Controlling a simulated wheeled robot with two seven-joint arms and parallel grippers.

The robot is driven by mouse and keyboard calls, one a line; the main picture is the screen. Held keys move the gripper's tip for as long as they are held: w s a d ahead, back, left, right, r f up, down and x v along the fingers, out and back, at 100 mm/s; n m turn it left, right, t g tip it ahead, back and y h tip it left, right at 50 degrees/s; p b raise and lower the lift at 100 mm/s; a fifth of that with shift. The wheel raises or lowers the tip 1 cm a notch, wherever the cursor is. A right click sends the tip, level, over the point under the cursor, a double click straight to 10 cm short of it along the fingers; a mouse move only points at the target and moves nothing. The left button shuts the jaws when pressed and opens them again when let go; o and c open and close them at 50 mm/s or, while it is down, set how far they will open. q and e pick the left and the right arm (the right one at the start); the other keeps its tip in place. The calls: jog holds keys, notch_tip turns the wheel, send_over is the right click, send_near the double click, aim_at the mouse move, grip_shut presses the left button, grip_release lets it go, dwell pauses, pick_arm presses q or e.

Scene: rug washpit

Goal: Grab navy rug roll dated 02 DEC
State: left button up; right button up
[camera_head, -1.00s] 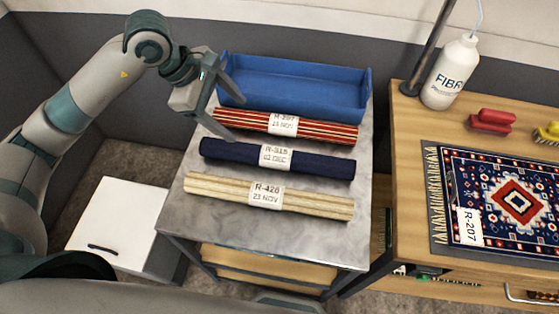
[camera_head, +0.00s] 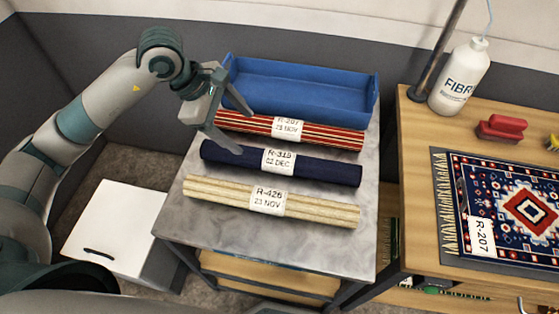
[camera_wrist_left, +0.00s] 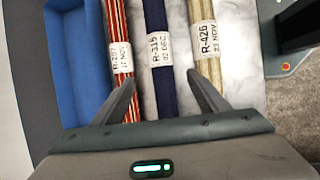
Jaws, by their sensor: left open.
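The navy rug roll (camera_head: 322,171) lies on the grey metal table between two other rolls, its white label reading R-315, 02 DEC. In the left wrist view the navy roll (camera_wrist_left: 155,18) runs between the two open fingers. My left gripper (camera_head: 244,128) is open and empty, above the left ends of the red-striped and navy rolls; in the left wrist view its fingertips (camera_wrist_left: 162,82) spread over the red-striped and cream rolls. My right gripper is not in view.
A blue tray (camera_head: 300,105) sits at the table's back. A wooden bench (camera_head: 418,150) with a patterned rug (camera_head: 500,190) and white bottle (camera_head: 460,80) stands right.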

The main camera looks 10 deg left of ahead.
pick_arm(q)
jog(key=p, duration=0.2)
send_near(270, 157)
jog(key=p+x, duration=0.1)
jog(key=x, duration=0.3)
jog(key=shift+w+f+p, duration=0.2)
jog(key=shift+f+p, duration=0.1)
jog(key=shift+f, duration=0.1)
jog(key=shift+w+d+f, duration=0.15)
jog(key=shift+f, duration=0.35)
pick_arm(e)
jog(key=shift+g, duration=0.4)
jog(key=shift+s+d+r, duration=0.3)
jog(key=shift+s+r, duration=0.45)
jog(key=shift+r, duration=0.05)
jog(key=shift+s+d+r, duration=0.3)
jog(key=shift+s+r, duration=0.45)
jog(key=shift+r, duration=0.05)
pick_arm(q)
jog(key=shift+p+x, duration=0.75)
jog(key=shift+p, duration=0.15)
jog(key=p+x, duration=0.1)
jog(key=x, duration=0.2)
jog(key=shift+d, duration=0.2)
jog(key=shift+f, duration=0.25)
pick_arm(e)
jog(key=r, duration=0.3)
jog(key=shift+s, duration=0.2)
pick_arm(q)
jog(key=shift+c, duration=0.6)
